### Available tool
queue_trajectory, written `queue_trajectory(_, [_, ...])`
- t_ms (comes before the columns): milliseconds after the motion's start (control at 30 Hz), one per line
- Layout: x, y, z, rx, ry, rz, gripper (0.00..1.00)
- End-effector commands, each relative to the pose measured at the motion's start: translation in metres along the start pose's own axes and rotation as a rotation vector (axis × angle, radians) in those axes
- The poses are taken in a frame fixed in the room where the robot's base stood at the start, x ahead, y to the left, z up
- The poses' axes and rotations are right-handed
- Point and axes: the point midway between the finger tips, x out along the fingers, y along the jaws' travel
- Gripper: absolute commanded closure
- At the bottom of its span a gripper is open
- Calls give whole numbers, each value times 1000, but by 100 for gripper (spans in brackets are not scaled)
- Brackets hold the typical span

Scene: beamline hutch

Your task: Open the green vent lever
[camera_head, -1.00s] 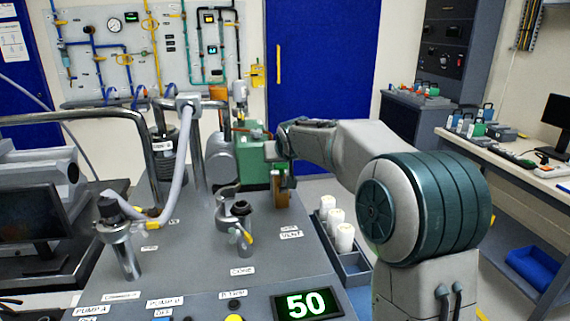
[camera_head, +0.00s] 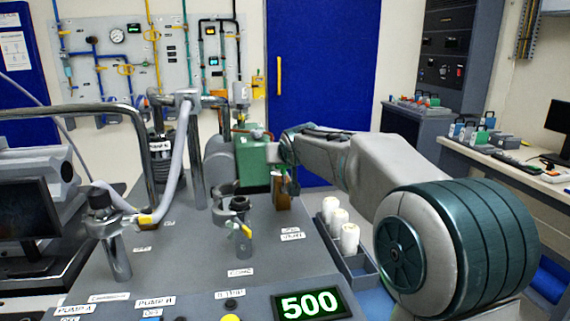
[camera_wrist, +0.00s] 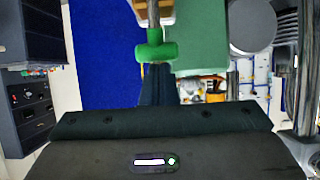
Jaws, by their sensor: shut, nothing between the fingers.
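The green vent lever (camera_wrist: 155,52) shows in the wrist view as a short green bar on a grey stem, below a tan valve body at the top edge. My gripper (camera_wrist: 157,70) is shut and empty. Its dark fingertips are right at the lever's near side, and I cannot tell whether they touch it. In the head view, my gripper (camera_head: 284,172) is above the brown valve post (camera_head: 283,196), behind the VENT label (camera_head: 292,237). The lever itself cannot be made out there.
A green box (camera_head: 254,163) stands just left of my gripper. A tray (camera_head: 362,281) with several white cylinders is to the right. Pipes and a clamp fitting (camera_head: 234,204) stand on the bench at left. The display (camera_head: 308,304) reads 500.

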Motion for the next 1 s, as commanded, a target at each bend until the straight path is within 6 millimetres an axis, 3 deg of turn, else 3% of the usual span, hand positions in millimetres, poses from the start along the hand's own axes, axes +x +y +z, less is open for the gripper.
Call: queue_trajectory(1000, [-10,-4,13,-2,145,-4,100])
